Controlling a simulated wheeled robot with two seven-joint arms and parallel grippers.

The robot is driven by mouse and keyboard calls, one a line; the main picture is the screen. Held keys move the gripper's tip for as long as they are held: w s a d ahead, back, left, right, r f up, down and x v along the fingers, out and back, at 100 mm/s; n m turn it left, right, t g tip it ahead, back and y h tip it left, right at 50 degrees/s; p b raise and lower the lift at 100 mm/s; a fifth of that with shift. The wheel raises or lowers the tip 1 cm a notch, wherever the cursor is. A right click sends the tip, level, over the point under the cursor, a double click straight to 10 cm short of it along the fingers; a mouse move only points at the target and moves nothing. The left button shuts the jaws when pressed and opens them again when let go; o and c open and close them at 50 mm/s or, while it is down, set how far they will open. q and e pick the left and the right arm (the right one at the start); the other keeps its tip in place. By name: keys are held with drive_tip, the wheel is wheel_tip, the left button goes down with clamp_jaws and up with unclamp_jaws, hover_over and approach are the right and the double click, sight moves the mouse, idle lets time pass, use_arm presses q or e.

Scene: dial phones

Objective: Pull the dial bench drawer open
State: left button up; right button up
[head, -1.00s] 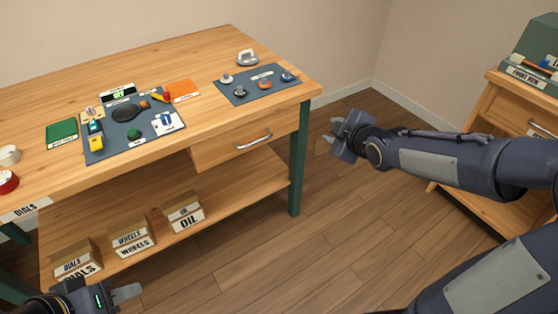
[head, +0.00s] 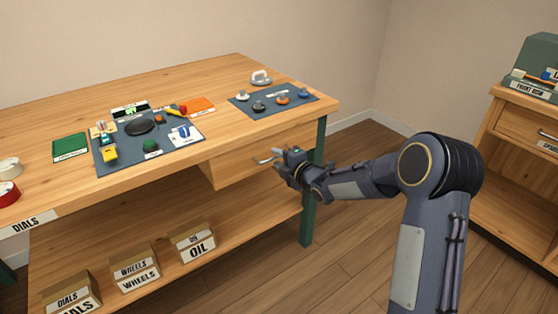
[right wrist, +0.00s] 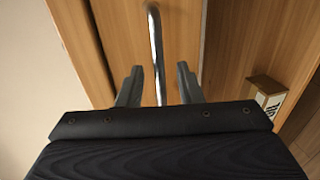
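The dial bench (head: 65,95) is a wooden table with green legs. Its drawer (head: 235,168) hangs under the right part of the top and appears shut. The metal drawer handle (head: 265,160) shows at the drawer front, partly hidden by my right gripper (head: 281,161). In the right wrist view the handle (right wrist: 155,40) is a bar running between the two separated fingers of my right gripper (right wrist: 159,82). There is a gap on each side of the bar, so the gripper is open around or just in front of it. My left gripper is out of view.
Dial parts lie on a dark mat (head: 105,163) and a second mat (head: 245,111) on the bench top. Labelled boxes, including the oil box (head: 194,243), stand on the lower shelf. A wooden cabinet (head: 490,165) is at the right. The floor (head: 350,235) before the drawer is clear.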

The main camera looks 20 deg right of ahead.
drive_tip(key=shift+w+a, duration=0.1)
drive_tip(key=shift+w, duration=0.1)
drive_tip(key=shift+c, duration=0.4)
clamp_jaws()
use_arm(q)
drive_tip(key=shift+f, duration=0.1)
